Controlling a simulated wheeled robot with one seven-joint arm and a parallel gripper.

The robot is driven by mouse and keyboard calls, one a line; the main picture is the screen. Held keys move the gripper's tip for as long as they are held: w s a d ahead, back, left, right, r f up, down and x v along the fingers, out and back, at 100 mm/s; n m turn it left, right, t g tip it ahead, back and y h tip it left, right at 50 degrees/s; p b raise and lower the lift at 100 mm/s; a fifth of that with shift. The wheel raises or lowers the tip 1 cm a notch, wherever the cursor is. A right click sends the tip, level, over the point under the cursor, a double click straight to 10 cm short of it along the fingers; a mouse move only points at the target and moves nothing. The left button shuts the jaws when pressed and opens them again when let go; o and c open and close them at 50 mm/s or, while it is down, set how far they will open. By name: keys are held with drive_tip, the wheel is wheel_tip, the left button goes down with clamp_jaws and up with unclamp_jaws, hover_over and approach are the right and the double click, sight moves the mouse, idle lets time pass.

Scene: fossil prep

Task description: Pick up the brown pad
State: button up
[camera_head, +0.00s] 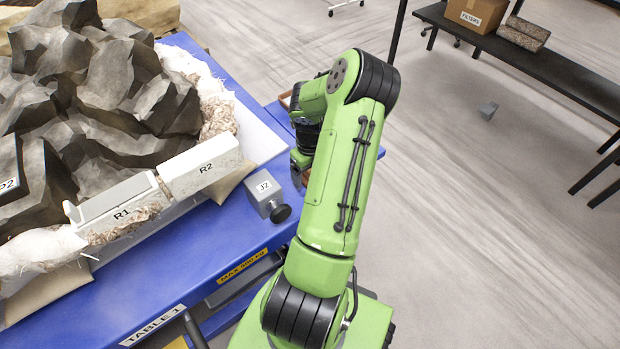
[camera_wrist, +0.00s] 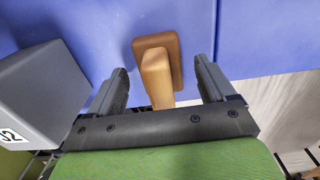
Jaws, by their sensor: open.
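The brown pad (camera_wrist: 173,46) lies on the blue table top in the wrist view. It has a flat rounded base and a lighter wooden handle that points toward my gripper. My gripper (camera_wrist: 161,66) is open, with one dark finger on each side of the handle. The fingers look apart from the handle, and nothing is held. In the head view my arm hides most of the pad and the fingers; a small brown part shows beside the arm, too little to identify surely.
A grey block marked J2 (camera_head: 264,188) with a dark knob stands left of my gripper; it also shows close in the wrist view (camera_wrist: 40,95). White blocks R2 (camera_head: 203,166) and R1 (camera_head: 118,207) rest against the large grey rock (camera_head: 95,85). The blue table's (camera_head: 190,245) edge is near.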

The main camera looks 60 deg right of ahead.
drive_tip(key=shift+c, duration=0.3)
drive_tip(key=c, duration=1.4)
wheel_tip(320, 180, up, 10)
drive_tip(key=p, duration=0.2)
drive_tip(key=shift+r+p, duration=0.1)
drive_tip(key=shift+p, duration=0.3)
drive_tip(key=shift+c, duration=0.2)
